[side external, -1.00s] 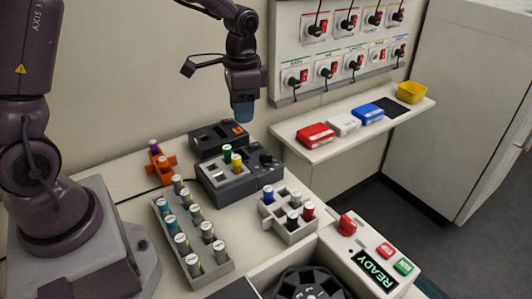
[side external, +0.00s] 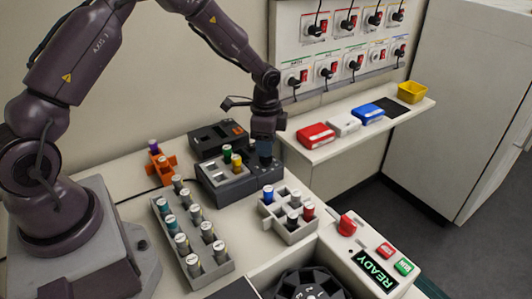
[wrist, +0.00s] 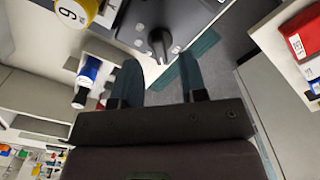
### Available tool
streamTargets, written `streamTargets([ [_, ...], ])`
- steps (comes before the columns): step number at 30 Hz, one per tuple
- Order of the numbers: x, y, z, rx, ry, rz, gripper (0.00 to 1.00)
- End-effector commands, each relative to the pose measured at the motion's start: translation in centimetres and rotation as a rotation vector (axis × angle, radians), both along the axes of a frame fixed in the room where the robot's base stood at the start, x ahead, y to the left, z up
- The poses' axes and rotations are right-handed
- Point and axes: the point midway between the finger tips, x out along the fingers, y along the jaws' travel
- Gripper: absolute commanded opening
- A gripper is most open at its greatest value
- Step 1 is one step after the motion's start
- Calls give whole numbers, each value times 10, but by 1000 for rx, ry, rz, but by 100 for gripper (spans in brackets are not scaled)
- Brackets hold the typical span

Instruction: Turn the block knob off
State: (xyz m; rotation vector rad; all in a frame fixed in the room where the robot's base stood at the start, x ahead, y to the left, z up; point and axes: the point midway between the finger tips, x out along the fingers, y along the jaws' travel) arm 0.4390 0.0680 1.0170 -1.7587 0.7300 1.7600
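The dark grey block unit (side external: 236,188) stands on the bench, with a green-capped vial (side external: 227,151) and a yellow-capped vial (side external: 237,161) in its left part. In the wrist view its dark knob (wrist: 159,42) is at the top middle, with a pointer bar directed roughly down the picture. My gripper (side external: 265,153) is low over the right end of the block, and hides the knob in the side view. In the wrist view the two teal fingers of my gripper (wrist: 161,70) are apart, with nothing between them; the knob lies just beyond their tips. I cannot tell whether they touch it.
A dark box (side external: 215,138) stands behind the block. A light rack (side external: 288,226) with blue-, red- and grey-capped vials is in front. A long vial rack (side external: 196,268) is left. The READY panel (side external: 374,272) is front right. A wall shelf (side external: 330,148) holds coloured boxes.

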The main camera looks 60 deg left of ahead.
Motion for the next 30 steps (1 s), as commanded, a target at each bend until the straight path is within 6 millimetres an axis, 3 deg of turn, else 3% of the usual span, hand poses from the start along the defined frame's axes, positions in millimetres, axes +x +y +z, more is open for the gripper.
streamTargets([
  [6,0,0,-28,-1,1,1,39],
  [17,0,0,-34,0,-1,1,39],
  [18,0,0,-34,0,-1,1,37],
  [23,0,0,-34,0,-1,1,0],
  [30,0,0,-34,0,-1,8,0],
])
